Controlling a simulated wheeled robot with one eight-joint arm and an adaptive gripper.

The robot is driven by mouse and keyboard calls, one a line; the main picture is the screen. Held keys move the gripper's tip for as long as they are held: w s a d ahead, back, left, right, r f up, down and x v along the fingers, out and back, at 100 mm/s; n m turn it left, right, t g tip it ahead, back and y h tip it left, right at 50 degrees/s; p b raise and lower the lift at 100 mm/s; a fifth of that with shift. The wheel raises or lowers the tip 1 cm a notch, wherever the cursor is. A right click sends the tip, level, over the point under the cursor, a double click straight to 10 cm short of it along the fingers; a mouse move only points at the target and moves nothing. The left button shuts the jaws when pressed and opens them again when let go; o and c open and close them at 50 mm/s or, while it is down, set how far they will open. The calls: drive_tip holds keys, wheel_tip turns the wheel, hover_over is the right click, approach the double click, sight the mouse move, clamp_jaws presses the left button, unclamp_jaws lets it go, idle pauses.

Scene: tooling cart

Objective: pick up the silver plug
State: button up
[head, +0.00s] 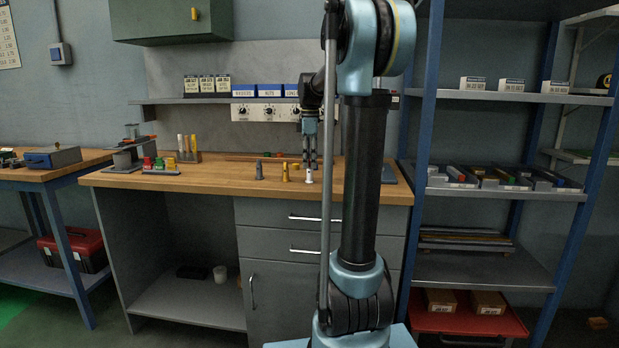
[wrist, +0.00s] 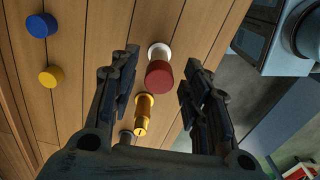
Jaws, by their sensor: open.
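Three upright plugs stand in a row on the wooden bench in the head view. A grey plug (head: 259,170) is at the left, a yellow-gold plug (head: 285,173) in the middle and a white plug (head: 309,177) at the right. The grey one looks most like silver. In the wrist view it is a dark grey end (wrist: 127,137) by the gripper's palm, mostly hidden. The gold plug (wrist: 144,112) and the white plug with a dark red top (wrist: 158,72) show beyond it. My gripper (head: 310,166) is open and empty, pointing down just above the white plug.
Blue (wrist: 41,25) and yellow (wrist: 51,76) round pieces lie left of the fingers in the wrist view. A rack of coloured pieces (head: 160,170) stands further left on the bench (head: 215,182). Blue shelving (head: 500,190) stands at the right. Bare bench lies left of the plugs.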

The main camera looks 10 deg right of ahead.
sight(310, 170)
drive_tip(key=shift+f, duration=2.25)
clamp_jaws()
